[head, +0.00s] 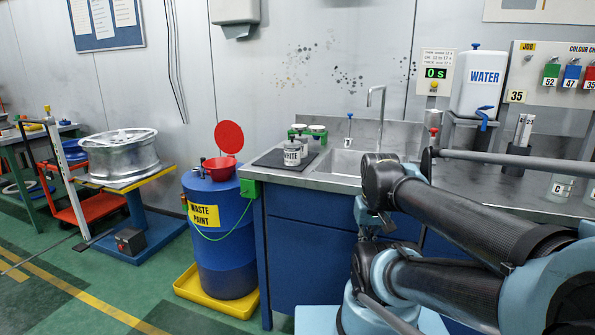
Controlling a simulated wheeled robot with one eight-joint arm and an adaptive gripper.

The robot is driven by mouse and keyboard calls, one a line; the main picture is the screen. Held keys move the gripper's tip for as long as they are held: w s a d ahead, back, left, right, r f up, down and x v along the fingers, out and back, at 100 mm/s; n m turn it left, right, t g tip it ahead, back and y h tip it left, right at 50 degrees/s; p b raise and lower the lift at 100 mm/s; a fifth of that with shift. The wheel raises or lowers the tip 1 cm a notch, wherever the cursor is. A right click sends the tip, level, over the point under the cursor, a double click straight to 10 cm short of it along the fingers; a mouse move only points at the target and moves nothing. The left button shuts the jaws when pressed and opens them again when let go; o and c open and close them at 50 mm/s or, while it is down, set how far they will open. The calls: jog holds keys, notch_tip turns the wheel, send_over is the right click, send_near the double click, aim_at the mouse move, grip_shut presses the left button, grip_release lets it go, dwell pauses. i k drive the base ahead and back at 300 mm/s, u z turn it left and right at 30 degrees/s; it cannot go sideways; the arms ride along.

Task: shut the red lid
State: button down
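The red lid (229,137) is a round disc standing open, nearly upright, above a red funnel (219,168). The funnel sits on top of the blue waste paint drum (222,240), left of the sink bench. The lid's face is turned toward me and stands clear of the funnel's mouth. My arm (450,220) reaches in from the right, in front of the bench, with its bent joints well to the right of the drum. I cannot make out my gripper's fingers in this view.
The drum stands in a yellow tray (243,305), against the bench (310,240). A wheel (122,155) lies on a stand at left. Green floor in front is open.

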aim_at(229, 136)
jog(key=k, duration=1.3)
jog(key=u, duration=0.4)
jog(key=i, duration=0.55)
jog(key=u, duration=0.5)
jog(key=i, duration=1.2)
jog(key=z, duration=0.35)
